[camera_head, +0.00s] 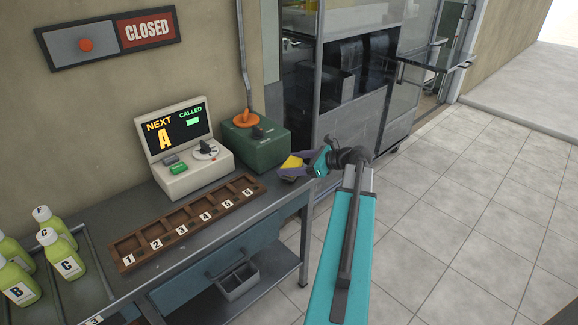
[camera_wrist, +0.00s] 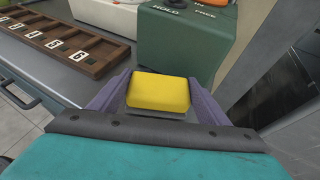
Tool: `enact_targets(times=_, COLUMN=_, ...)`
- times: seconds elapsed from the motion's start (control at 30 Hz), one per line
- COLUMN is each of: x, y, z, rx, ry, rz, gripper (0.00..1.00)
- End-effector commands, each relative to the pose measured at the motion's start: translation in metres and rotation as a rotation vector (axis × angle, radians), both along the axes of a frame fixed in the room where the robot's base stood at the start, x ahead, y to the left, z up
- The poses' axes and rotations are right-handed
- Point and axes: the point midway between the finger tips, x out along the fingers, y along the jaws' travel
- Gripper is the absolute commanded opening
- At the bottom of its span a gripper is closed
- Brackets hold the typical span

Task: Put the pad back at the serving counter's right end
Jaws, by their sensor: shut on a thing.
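The yellow pad (camera_wrist: 158,92) is between the two purple fingers of my gripper (camera_wrist: 158,95), which is shut on it. In the head view the pad (camera_head: 292,162) shows as a small yellow patch in my gripper (camera_head: 291,170), at the right end of the counter (camera_head: 226,222). In the wrist view the counter's grey top (camera_wrist: 45,68) lies below and to the left. I cannot tell whether the pad touches the counter. Part of the pad is hidden by the fingers in the head view.
A green box with an orange lever (camera_head: 255,142) stands just behind the pad. A wooden tray with numbered slots (camera_head: 187,222) lies left of it, beside a display unit (camera_head: 183,147). Green bottles (camera_head: 58,252) stand at the far left. A glass-fronted cabinet (camera_head: 345,85) is behind right.

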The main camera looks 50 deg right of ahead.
Motion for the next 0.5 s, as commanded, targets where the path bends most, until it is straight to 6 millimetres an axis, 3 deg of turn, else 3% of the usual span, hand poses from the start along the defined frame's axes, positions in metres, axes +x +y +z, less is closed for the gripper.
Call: enact_targets(times=0.5, x=-0.0004, y=-0.0006, z=-0.0073, rx=0.000, ry=0.000, rz=-0.001, gripper=0.44)
